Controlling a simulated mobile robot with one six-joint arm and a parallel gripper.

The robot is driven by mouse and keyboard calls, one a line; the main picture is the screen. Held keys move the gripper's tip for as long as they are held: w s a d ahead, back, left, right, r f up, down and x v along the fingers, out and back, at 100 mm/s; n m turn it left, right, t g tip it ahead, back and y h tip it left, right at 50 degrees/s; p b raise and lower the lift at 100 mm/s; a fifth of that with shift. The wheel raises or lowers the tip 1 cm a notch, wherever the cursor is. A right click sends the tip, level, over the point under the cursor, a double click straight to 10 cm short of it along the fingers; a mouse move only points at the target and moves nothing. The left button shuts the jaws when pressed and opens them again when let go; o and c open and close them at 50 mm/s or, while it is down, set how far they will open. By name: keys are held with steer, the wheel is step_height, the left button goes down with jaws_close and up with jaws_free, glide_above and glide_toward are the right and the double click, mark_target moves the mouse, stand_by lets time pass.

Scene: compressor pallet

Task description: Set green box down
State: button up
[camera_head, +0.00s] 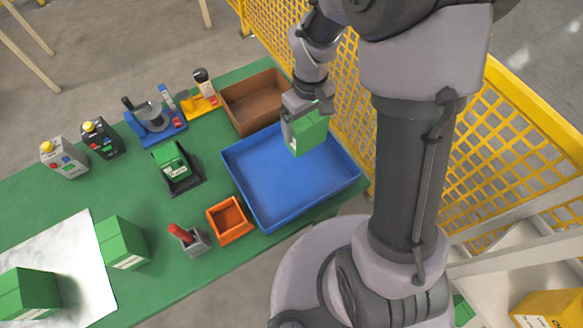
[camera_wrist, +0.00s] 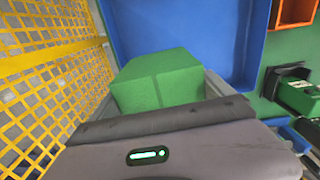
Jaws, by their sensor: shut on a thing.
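My gripper (camera_head: 303,111) is shut on a green box (camera_head: 309,136) with a white label on its side. The box hangs over the back right part of the blue tray (camera_head: 262,186), near its rim. In the wrist view the green box (camera_wrist: 160,76) sits between the fingers, with the blue tray (camera_wrist: 180,26) behind it. I cannot tell whether the box touches the tray floor. The rest of the tray that shows is empty.
A brown tray (camera_head: 243,120) adjoins the blue tray at the back. An orange bin (camera_head: 230,220) stands to its left. Yellow mesh fencing (camera_head: 350,105) runs close on the right. Other green boxes (camera_head: 121,243) stand at the table's front left.

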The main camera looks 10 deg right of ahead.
mark_target(310, 122)
steer(key=n, duration=0.1)
steer(key=r+n+p, duration=0.1)
steer(key=n, duration=0.1)
steer(key=r+n+p, duration=0.1)
steer(key=shift+s+d+n, duration=0.1)
steer(key=shift+s+n, duration=0.2)
steer(key=n+p, duration=0.1)
steer(key=n, duration=0.1)
steer(key=r+n+p, duration=0.1)
steer(key=s+n+p, duration=0.1)
steer(key=n, duration=0.1)
steer(key=shift+r+n, duration=0.2)
steer(key=shift+n, duration=0.1)
steer(key=n, duration=0.1)
steer(key=n+p, duration=0.1)
steer(key=shift+s+r+n, duration=0.2)
steer(key=shift+r+n, duration=0.05)
steer(key=shift+n, duration=0.05)
steer(key=n, duration=0.2)
steer(key=n+p, duration=0.1)
steer(key=shift+s+r+n, duration=0.2)
steer(key=shift+s+n, duration=0.1)
steer(key=shift+n, duration=0.5)
step_height(310, 122, down, 10)
steer(key=b, duration=0.3)
steer(key=shift+f, duration=0.25)
steer(key=shift+r, duration=0.15)
